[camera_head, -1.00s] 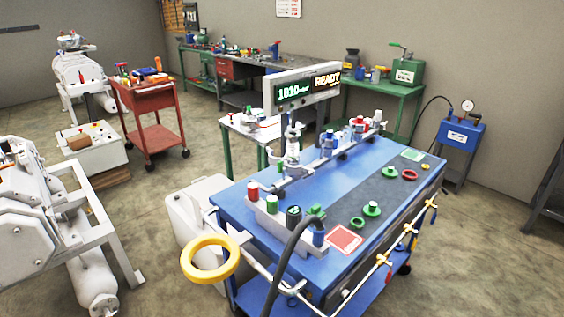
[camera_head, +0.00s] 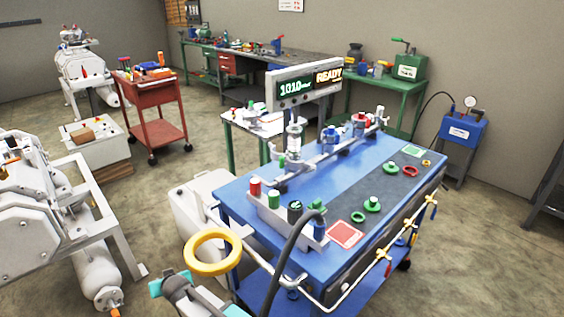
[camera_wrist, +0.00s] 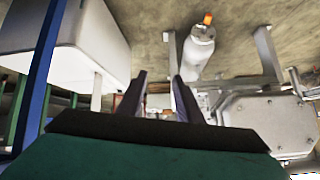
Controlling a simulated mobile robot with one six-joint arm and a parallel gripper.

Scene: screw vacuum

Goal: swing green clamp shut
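On the blue workbench cart (camera_head: 318,185), a green-topped fitting (camera_head: 373,204) stands upright on the dark strip, with a small green ring (camera_head: 358,217) lying beside it. Another green fitting (camera_head: 391,195) stands further back. I cannot tell which green part is the clamp or whether it is open. My gripper (camera_wrist: 159,80) is open and empty in the wrist view, its two dark fingers apart. It faces the floor and white machinery, away from the cart top. Teal and grey parts of my arm show at the bottom of the head view.
A yellow ring handle (camera_head: 212,251) and a black hose (camera_head: 284,255) stand at the cart's near left corner. Yellow-handled valves (camera_head: 383,254) line its front pipe. A display (camera_head: 304,84) reads READY. White machines (camera_head: 45,215) stand left. Floor is clear at lower right.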

